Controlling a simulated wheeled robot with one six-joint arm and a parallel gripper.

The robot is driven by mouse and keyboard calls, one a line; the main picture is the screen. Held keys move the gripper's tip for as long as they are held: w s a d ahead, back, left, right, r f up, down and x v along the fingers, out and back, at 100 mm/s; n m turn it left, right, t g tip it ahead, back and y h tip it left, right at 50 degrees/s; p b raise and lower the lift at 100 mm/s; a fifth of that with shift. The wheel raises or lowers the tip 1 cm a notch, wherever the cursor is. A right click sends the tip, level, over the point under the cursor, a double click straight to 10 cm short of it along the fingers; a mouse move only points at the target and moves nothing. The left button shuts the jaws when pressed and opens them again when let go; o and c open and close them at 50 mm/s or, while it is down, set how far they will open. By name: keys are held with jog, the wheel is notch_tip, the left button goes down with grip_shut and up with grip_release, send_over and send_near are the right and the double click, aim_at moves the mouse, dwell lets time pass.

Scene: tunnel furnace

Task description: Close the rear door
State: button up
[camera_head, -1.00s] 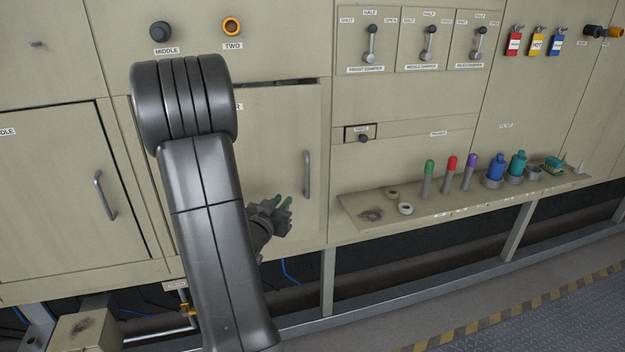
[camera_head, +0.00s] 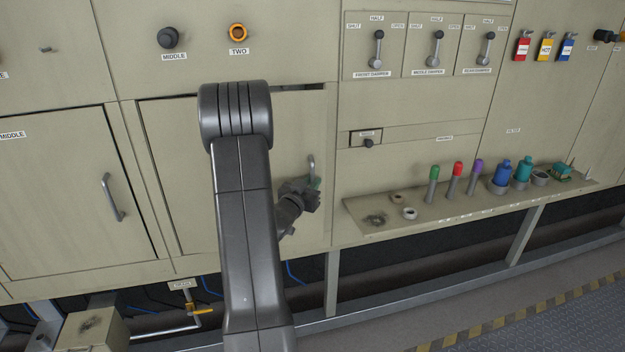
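The rear door (camera_head: 175,180) is the beige panel partly behind my arm; its label is hidden now. Dark gaps along its top edge suggest it stands slightly ajar, though I cannot tell how far. Its metal handle (camera_head: 311,163) is upright near the door's right edge. My gripper (camera_head: 314,184) is at the lower part of the handle and overlaps it in the picture. Its fingers are mostly hidden by the gripper body, so I cannot tell whether they are around the handle or shut.
A middle door (camera_head: 55,200) with its own handle (camera_head: 113,198) is at left. A shelf (camera_head: 450,218) with several coloured-topped tools juts out at right. Damper levers (camera_head: 379,48) are above it. A yellow-handled valve (camera_head: 203,311) and a box (camera_head: 90,328) are low at left.

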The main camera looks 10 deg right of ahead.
aim_at(308, 174)
jog(key=shift+w+d, duration=0.3)
jog(key=shift+w, duration=0.05)
jog(key=shift+c, duration=0.3)
grip_shut()
jog(key=shift+n+t+y, duration=0.6)
jog(key=shift+n+y, duration=0.1)
jog(key=shift+y, duration=0.2)
jog(key=w, duration=0.1)
jog(key=w+b, duration=0.1)
jog(key=w, duration=0.1)
jog(key=w+b, duration=0.1)
jog(key=w, duration=0.1)
jog(key=shift+w+d+r, duration=0.2)
jog(key=shift+r, duration=0.05)
jog(key=shift+o, duration=0.3)
grip_release()
